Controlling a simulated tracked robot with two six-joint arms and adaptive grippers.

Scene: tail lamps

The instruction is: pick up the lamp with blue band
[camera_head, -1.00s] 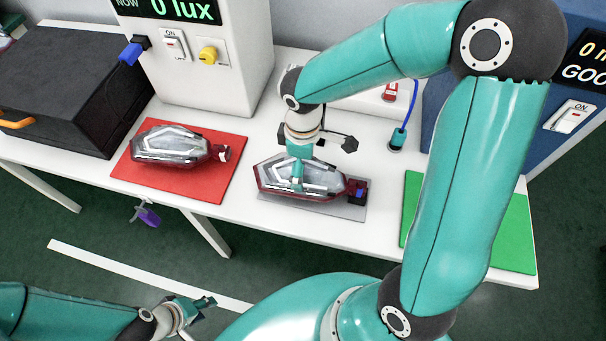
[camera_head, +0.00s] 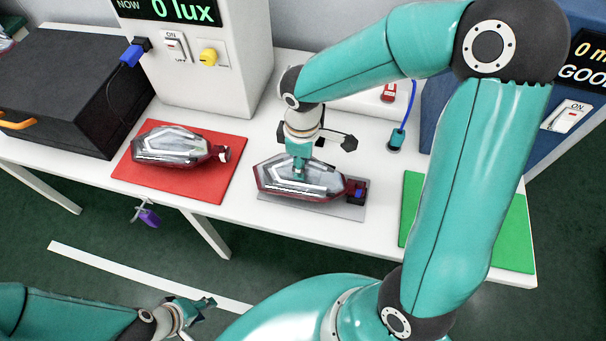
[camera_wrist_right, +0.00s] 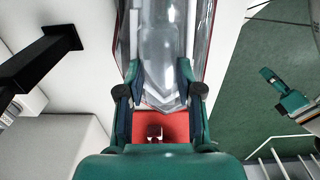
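The lamp with the blue band (camera_head: 272,178) is a clear-lensed, dark-red tail lamp on a grey mat; blue shows at its dark right-end connector. It also fills the upper middle of the right wrist view (camera_wrist_right: 165,50). My right gripper (camera_head: 299,172) points down over its lens. In the right wrist view its fingers (camera_wrist_right: 160,82) stand apart with lens between them; whether they press on it is unclear. A similar lamp (camera_head: 170,147) with a whitish connector end lies on the red mat (camera_head: 200,191). My left gripper (camera_head: 203,312) is open and empty, low in front of the table.
A lux meter cabinet (camera_head: 238,80) stands behind the mats, with a black case (camera_head: 60,85) at left. A dark clamp-like fixture (camera_head: 349,143) and a blue-cabled socket (camera_head: 396,140) stand behind the lamp. The green mat (camera_head: 415,205) is partly behind my right arm.

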